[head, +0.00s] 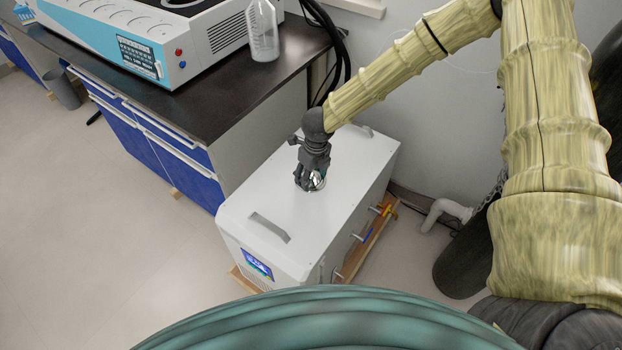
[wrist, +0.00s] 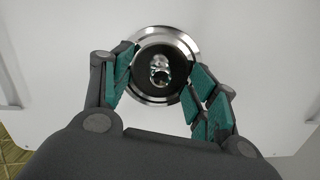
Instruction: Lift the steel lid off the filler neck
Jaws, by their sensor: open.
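The steel lid (wrist: 180,42) is a shiny round disc with a dark inner ring and a small steel knob (wrist: 160,74) at its middle. It sits on top of the white chiller box (head: 340,170). In the head view the lid (head: 316,182) is mostly hidden behind my gripper. My gripper (head: 311,178) points down over the lid. The filler neck is hidden under the lid.
The box has a recessed handle (head: 269,227) near its front and valves (head: 380,210) on its right side. A dark bench (head: 215,95) with a blue-white distiller (head: 150,50) and a clear bottle (head: 262,32) stands at the left. Black hoses (head: 335,45) hang behind the box.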

